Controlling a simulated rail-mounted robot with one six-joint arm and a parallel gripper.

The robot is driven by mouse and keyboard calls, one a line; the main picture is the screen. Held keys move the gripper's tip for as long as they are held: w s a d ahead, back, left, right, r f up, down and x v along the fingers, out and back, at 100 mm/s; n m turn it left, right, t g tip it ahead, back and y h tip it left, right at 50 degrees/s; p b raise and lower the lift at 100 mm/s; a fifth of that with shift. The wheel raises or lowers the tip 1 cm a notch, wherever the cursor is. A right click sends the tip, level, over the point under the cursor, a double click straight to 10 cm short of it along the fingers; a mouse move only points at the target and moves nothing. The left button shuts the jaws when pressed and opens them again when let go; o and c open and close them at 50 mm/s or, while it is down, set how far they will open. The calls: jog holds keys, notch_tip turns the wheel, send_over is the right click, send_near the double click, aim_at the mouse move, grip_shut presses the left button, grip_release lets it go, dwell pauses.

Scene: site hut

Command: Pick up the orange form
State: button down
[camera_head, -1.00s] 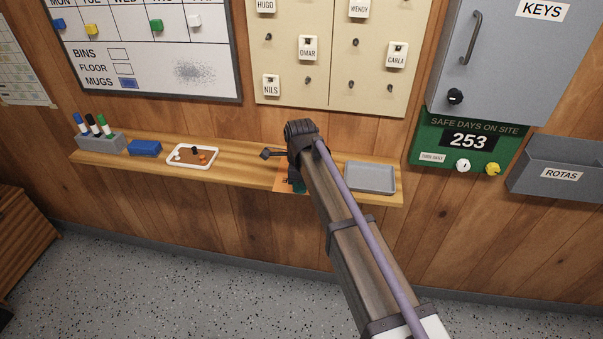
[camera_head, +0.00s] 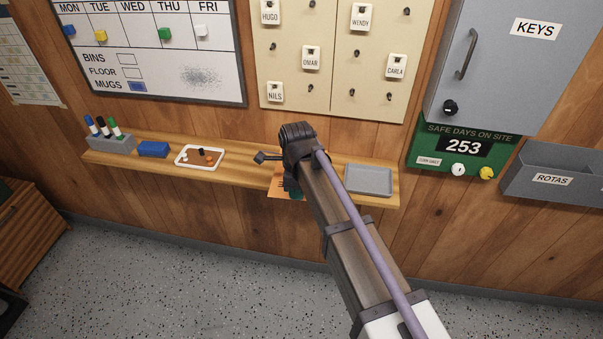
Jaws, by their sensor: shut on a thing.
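The orange form (camera_head: 278,189) shows as a small orange patch with dark marks at the shelf's front edge, left of my arm's end. Its lower part reaches past the edge. The rest of it is hidden behind my arm. My gripper (camera_head: 292,189) points down at the form, mostly covered by my wrist; a dark teal part of it shows against the orange. It is shut on the form, though its fingertips are hard to make out.
The wooden shelf (camera_head: 235,173) holds a marker block (camera_head: 112,145), a blue block (camera_head: 153,149), a white tray with small pieces (camera_head: 182,163) and an empty grey tray (camera_head: 370,180) close to the right of my arm. A key board (camera_head: 330,75) hangs above.

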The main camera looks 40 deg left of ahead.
jog(key=s+d, duration=0.5)
jog(key=s, duration=0.6)
jog(key=shift+s, duration=0.15)
